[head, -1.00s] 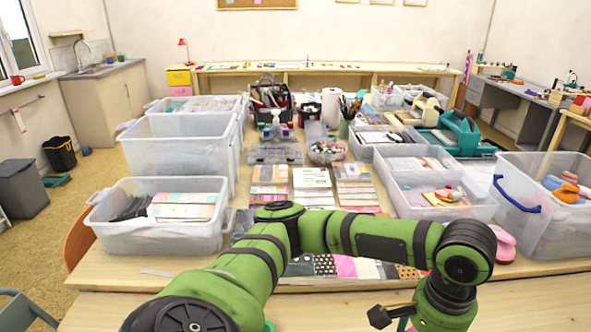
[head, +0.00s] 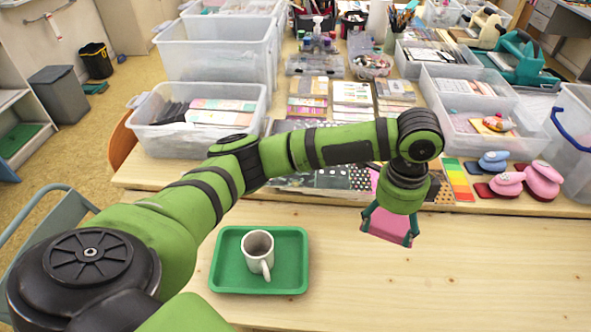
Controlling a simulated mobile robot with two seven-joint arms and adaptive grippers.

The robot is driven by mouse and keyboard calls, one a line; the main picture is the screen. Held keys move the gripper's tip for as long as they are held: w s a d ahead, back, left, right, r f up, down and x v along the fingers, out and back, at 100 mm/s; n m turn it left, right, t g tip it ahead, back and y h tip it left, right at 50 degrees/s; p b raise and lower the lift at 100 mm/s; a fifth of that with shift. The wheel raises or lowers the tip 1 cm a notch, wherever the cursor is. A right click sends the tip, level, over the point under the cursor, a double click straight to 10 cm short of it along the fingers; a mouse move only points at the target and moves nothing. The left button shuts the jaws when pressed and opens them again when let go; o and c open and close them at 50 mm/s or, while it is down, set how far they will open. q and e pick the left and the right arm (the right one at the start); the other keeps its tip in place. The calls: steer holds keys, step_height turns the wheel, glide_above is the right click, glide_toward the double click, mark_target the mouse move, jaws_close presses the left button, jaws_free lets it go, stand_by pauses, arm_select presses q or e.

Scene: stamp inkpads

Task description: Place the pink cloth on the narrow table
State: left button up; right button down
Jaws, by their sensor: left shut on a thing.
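The pink cloth (head: 387,224) is between the fingers of my left gripper (head: 389,229), which points down and is shut on it. The narrow table (head: 480,275) is the light wooden surface at the front, below the cloth in the picture. I cannot tell whether the cloth touches it. My green left arm comes in from the left and hides part of the tables. My right gripper is not in view.
A green tray (head: 218,282) with a white mug (head: 257,250) stands on the narrow table, left of my gripper. Pink stamps (head: 542,178) and clear bins (head: 205,142) stand on the larger table behind. The narrow table's right part is bare.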

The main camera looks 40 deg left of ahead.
arm_select(q)
steer(key=w+d+f+m, duration=0.35)
steer(key=d+m, duration=0.25)
steer(key=m, duration=0.8)
steer(key=s+a+f+p, duration=0.1)
steer(key=s+a+f, duration=0.3)
steer(key=s+a, duration=0.1)
steer(key=s+a+f+p, duration=0.1)
steer(key=s+a+f, duration=0.1)
steer(key=a, duration=0.1)
steer(key=shift+s+a+f+p, duration=0.1)
steer(key=shift+s+f+p, duration=0.15)
steer(key=shift+f+p, duration=0.1)
steer(key=shift+s+a+f, duration=0.1)
steer(key=shift+s+f, duration=0.05)
steer(key=shift+f, duration=1.95)
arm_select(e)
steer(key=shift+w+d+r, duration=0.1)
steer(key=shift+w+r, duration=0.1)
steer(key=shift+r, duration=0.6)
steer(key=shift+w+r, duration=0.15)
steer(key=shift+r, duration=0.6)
arm_select(q)
steer(key=shift+f, duration=0.1)
steer(key=o, duration=1.1)
